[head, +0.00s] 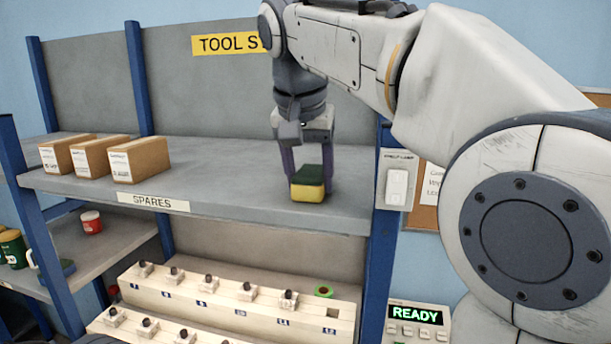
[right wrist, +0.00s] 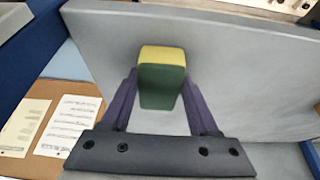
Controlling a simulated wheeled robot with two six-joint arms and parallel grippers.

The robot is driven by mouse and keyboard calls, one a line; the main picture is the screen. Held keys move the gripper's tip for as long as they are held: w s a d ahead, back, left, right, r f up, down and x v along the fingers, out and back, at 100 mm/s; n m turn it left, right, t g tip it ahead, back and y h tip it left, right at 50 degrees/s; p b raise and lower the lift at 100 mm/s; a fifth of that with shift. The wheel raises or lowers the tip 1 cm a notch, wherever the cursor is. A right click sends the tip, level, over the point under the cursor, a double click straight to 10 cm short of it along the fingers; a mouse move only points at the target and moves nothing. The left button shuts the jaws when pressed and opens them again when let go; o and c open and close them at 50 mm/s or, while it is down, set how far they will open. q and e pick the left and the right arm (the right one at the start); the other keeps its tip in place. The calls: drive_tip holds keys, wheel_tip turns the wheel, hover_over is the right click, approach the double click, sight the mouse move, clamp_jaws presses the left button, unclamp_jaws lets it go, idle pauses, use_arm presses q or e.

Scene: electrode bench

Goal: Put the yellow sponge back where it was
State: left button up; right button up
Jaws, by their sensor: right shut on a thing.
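The yellow sponge (head: 306,192) has a dark green top layer. It is at the right part of the upper shelf, at or just above the shelf surface; I cannot tell if it touches. My right gripper (head: 309,178) comes down from above with its purple fingers on both sides of the sponge, shut on it. In the right wrist view, the sponge (right wrist: 161,75) sits between the fingers of the right gripper (right wrist: 161,92), its green side towards the camera and its yellow part beyond. My left gripper is not in view.
Several cardboard boxes (head: 138,160) stand on the left of the upper shelf (head: 225,180), above a SPARES label. Below is a white numbered rack (head: 215,300) with electrodes and a green ring. A switch panel (head: 397,180) is on the right post. The shelf between boxes and sponge is clear.

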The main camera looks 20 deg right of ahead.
drive_tip(key=shift+f, duration=0.2)
drive_tip(key=o, duration=1.3)
drive_tip(key=shift+r, duration=0.1)
drive_tip(key=shift+r, duration=0.25)
drive_tip(key=p+v, duration=0.2)
drive_tip(key=v, duration=0.9)
drive_tip(key=shift+a+r, duration=0.1)
drive_tip(key=shift+r, duration=0.3)
drive_tip(key=shift+a, duration=0.1)
